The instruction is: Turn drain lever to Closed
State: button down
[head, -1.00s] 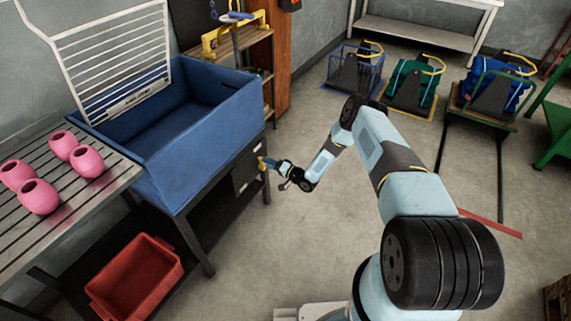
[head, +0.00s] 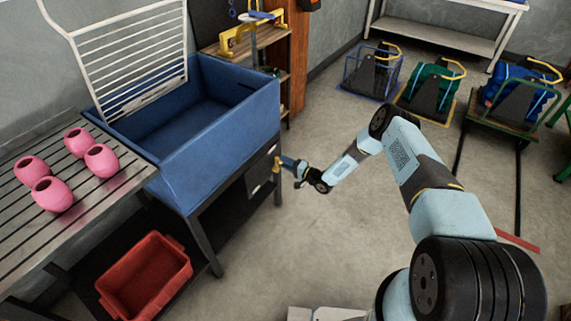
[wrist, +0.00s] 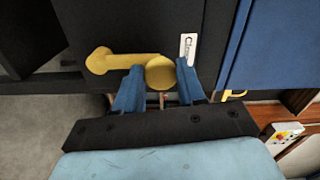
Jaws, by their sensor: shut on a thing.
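The yellow drain lever (wrist: 125,62) is on the dark panel at the sink stand. In the wrist view its bar runs left from a round yellow end between my fingers to a knob at the far left. My gripper (wrist: 160,82) has its two blue fingers closed on either side of that round end. A small white plate (wrist: 187,48), apparently reading "Closed", is just right of the round end, partly behind the right finger. In the head view my gripper (head: 284,163) reaches the small yellow lever (head: 277,165) at the stand's right side.
The blue sink (head: 215,140) is above the lever. Carts with blue and green loads (head: 430,88) stand at the back right.

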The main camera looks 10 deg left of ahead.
jog(key=shift+w+d, duration=0.25)
jog(key=shift+d, duration=0.05)
jog(key=c, duration=0.9)
grip_release()
jog(key=shift+w+f, duration=0.1)
jog(key=shift+o, duration=1.2)
jog(key=shift+a, duration=0.1)
jog(key=v, duration=1.4)
jog(key=shift+a, duration=0.15)
